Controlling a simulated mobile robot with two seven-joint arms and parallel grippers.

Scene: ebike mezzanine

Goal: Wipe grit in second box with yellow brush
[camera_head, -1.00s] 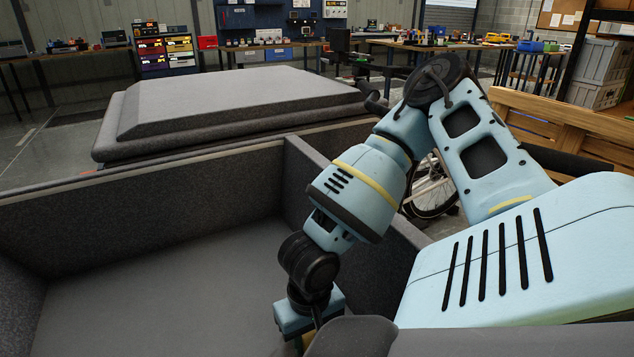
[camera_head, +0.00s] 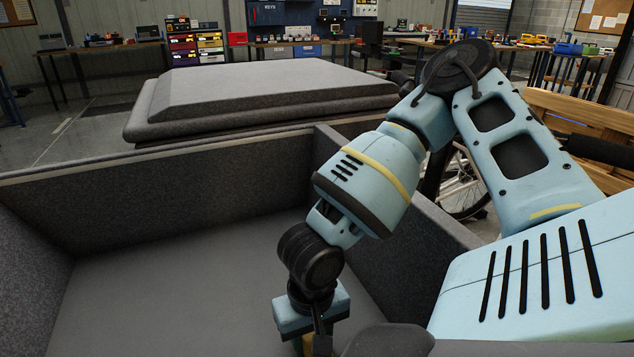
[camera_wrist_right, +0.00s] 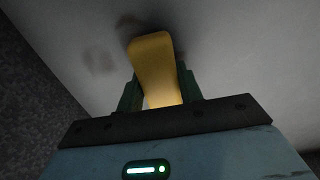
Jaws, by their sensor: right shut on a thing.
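A large open grey box (camera_head: 170,205) with fuzzy walls and a smooth floor fills the lower left of the head view. My right arm reaches down into it, and my right gripper (camera_head: 312,340) is low inside, near the bottom edge of the picture. In the right wrist view my right gripper (camera_wrist_right: 157,95) is shut on the yellow brush (camera_wrist_right: 153,60), held between dark green fingers. The brush's far end points toward the pale box floor (camera_wrist_right: 225,50). A faint dark smudge (camera_wrist_right: 100,60) lies left of the brush; I cannot tell whether it is grit or shadow. My left gripper is out of view.
A grey padded lid-like block (camera_head: 270,90) lies beyond the box's far wall. A bicycle wheel (camera_head: 462,185) and a wooden crate (camera_head: 580,125) stand to the right. Workbenches line the back. The box floor left of my arm looks clear in the head view.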

